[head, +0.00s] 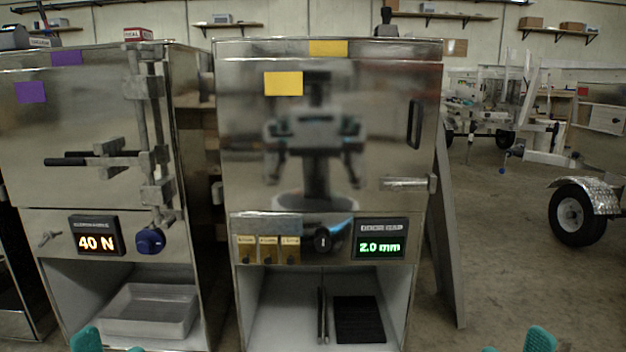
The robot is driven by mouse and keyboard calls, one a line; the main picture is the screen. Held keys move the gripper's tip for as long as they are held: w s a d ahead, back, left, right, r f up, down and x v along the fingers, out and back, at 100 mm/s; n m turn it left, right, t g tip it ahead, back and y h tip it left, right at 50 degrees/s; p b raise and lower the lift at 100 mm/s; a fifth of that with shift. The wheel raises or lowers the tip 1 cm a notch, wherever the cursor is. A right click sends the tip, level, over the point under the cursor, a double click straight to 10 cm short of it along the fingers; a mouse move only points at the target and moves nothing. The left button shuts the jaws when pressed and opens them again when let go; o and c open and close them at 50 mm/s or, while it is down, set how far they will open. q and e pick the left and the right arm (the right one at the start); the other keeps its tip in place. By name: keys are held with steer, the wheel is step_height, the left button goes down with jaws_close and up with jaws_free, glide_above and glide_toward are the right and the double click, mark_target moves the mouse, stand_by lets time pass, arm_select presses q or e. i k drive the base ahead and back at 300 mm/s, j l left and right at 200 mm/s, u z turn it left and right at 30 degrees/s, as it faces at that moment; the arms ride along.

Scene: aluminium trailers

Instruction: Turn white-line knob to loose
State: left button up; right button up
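The black round knob with a white line (322,239) sits on the lower front panel of the right steel cabinet (250,150). Its short white line looks roughly upright; no loose marking is readable. A display (380,238) right of the knob reads "DOOR GAP 2.0 mm" in green. My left gripper (111,345) shows only its teal fingertips at the bottom edge, apart, below the left cabinet. My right gripper (514,345) shows its teal fingertips at the bottom right, apart. Both are far from the knob, with nothing visible between the fingertips.
The left cabinet (60,120) carries a blue knob (150,241), a "40 N" display (97,236) and a projecting lever clamp (100,158). Three yellow tags (268,249) sit left of the white-line knob. A metal panel (449,240) leans at the right cabinet's side. Floor is open further right.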

mark_target(323, 244)
steer(key=i+l, duration=0.6)
steer(key=l, duration=0.25)
steer(key=i+l, duration=0.3)
steer(key=l, duration=0.15)
steer(key=i+j+u, duration=0.05)
